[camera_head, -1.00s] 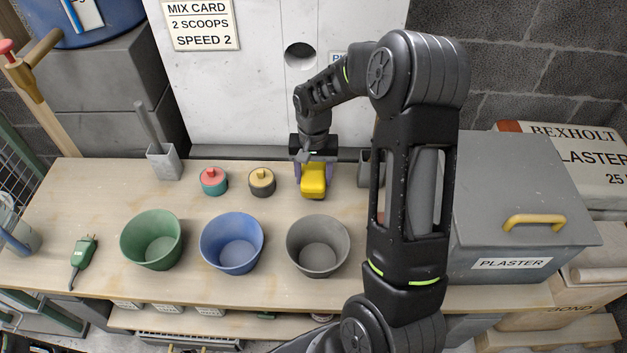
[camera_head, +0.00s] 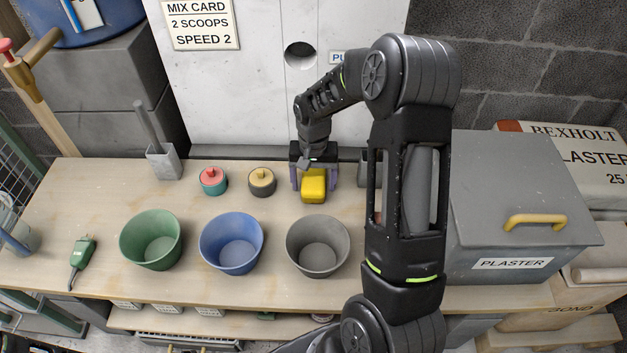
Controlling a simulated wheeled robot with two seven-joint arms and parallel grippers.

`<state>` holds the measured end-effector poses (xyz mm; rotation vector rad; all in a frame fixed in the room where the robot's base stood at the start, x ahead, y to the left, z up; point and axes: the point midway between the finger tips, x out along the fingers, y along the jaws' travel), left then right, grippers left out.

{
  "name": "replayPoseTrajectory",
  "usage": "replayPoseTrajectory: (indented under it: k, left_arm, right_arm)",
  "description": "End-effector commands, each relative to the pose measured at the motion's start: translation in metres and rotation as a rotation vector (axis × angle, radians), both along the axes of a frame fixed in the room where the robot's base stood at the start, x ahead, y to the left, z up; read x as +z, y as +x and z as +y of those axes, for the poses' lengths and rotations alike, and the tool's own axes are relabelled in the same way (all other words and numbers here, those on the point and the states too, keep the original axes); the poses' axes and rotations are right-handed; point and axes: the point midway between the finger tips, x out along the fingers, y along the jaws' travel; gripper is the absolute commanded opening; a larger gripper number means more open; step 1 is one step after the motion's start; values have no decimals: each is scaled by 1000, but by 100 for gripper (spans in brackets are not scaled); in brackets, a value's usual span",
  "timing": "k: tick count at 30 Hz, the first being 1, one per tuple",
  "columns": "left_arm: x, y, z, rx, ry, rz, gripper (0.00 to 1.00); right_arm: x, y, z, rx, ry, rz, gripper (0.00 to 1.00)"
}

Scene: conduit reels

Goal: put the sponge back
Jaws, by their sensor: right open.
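The yellow sponge (camera_head: 313,188) lies on the bench near its back edge, behind the grey bucket. My right gripper (camera_head: 314,180) is open, with its purple fingers on the two sides of the sponge. Whether the fingers touch it I cannot tell. My left gripper is not in view.
Green (camera_head: 151,240), blue (camera_head: 232,243) and grey (camera_head: 318,245) buckets stand in a row in front. Two small lidded pots, a red-topped one (camera_head: 213,181) and a yellow-topped one (camera_head: 262,181), sit left of the sponge. A plaster bin (camera_head: 512,200) stands at right.

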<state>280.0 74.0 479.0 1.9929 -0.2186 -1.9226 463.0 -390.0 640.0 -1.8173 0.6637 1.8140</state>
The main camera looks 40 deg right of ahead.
Motion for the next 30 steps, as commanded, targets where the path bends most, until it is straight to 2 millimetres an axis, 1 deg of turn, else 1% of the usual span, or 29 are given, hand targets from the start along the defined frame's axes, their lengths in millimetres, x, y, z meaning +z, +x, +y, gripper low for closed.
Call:
replayPoseTrajectory:
  k: [5, 8, 11, 18, 21, 25, 30]
  left_arm:
    - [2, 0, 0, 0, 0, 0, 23]
    - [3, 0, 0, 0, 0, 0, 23]
    - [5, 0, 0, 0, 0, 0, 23]
    - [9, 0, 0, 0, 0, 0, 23]
    - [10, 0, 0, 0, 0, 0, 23]
    - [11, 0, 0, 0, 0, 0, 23]
    - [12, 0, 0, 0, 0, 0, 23]
  right_arm:
    - [6, 0, 0, 0, -1, -1, 77]
    - [16, 1, 0, 0, -1, -3, 77]
    - [32, 1, 0, 0, -1, -4, 77]
    - [83, 1, 0, 0, -2, -5, 77]
    - [101, 1, 0, 0, -1, -4, 77]
    - [117, 0, 0, 0, -1, -2, 77]
    - [122, 0, 0, 0, 0, 0, 77]
